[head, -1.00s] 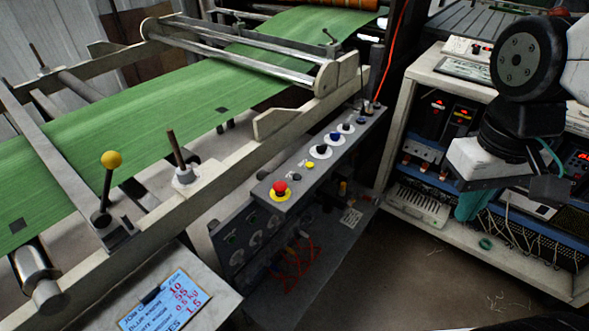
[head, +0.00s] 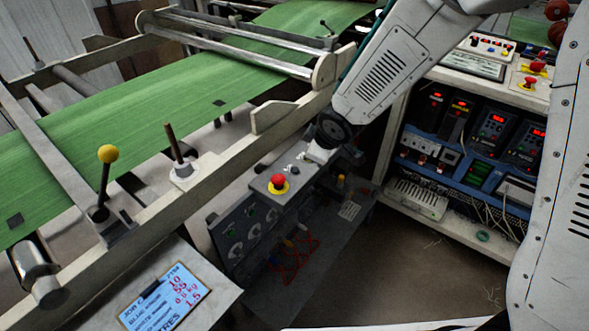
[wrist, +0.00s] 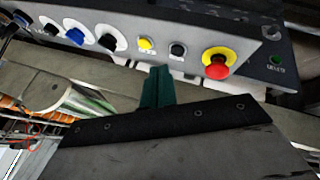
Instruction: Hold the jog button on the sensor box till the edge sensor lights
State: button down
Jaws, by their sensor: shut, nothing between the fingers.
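A grey control box (head: 262,190) stands beside the machine frame in the head view; I cannot tell whether it is the sensor box. Its top bears a red mushroom button (head: 278,182) on a yellow ring. In the wrist view the row also shows a yellow button (wrist: 147,43), a small black button (wrist: 177,50), a blue knob (wrist: 75,37) and black knobs. No jog label is readable, and I cannot pick out the edge sensor. My gripper (wrist: 158,74) has its teal fingers shut and empty, tips near the panel edge by the yellow button; contact cannot be judged. My arm hides its fingers in the head view.
The green web (head: 150,95) runs over the machine beside the box. A yellow-knobbed lever (head: 108,154) and an upright rod (head: 172,142) stand on the frame. A cabinet (head: 445,222) with lit displays stands at right. The floor between is mostly clear.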

aim_at(298, 171)
jog(key=w+a+r+y, duration=0.1)
jog(key=a+r+n+t, duration=0.1)
jog(key=w+a+r+n+y, duration=0.1)
jog(key=a, duration=0.1)
jog(key=shift+w+r+t+y, duration=0.1)
jog(key=shift+w+t+y, duration=0.2)
jog(key=shift+f, duration=4.4)
jog(key=shift+f, duration=0.15)
jog(key=shift+f, duration=0.25)
